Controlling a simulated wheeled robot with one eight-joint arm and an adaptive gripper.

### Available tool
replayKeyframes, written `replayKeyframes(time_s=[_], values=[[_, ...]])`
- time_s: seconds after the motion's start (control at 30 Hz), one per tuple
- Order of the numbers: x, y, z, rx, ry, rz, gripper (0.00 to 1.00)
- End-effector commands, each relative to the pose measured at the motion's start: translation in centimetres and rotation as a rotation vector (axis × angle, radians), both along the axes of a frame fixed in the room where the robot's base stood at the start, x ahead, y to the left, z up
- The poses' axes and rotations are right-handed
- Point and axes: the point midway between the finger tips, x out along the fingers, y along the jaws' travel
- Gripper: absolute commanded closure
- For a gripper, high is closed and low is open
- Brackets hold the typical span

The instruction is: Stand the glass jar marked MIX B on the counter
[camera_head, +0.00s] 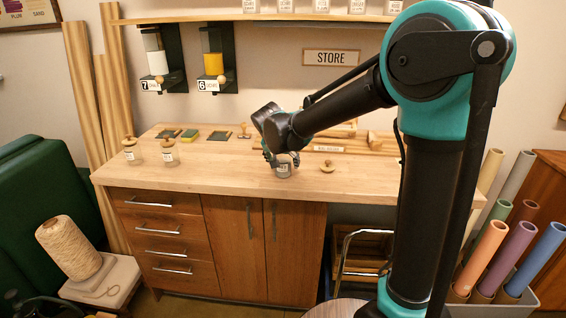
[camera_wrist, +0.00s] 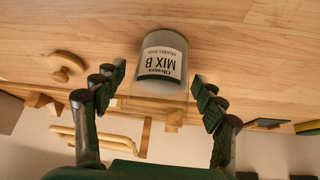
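The glass jar marked MIX B (camera_head: 284,170) stands on the wooden counter (camera_head: 225,178), right of the counter's middle. It also shows in the wrist view (camera_wrist: 160,72), where its white label is upside down and the picture has the wall at the bottom. It looks upright and has no lid on it that I can see. My gripper (camera_head: 272,160) is low over the counter at the jar. In the wrist view my gripper (camera_wrist: 162,84) is open, one finger on each side of the jar, with a gap on both sides.
A round wooden lid (camera_head: 327,167) lies right of the jar. Two lidded jars (camera_head: 132,153) (camera_head: 170,153) stand at the left end. Pads, a stamp (camera_head: 244,131) and wooden tools lie along the back. The counter's front left part is clear.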

Motion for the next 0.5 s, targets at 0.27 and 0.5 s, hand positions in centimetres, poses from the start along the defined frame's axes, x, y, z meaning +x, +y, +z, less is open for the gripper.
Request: replayKeyframes(time_s=[0.27,0.5], values=[[0.0,0.0,0.4,0.0,0.0,0.0,0.3],[-2.0,0.5,3.4,0.0,0.001,0.002,0.3]])
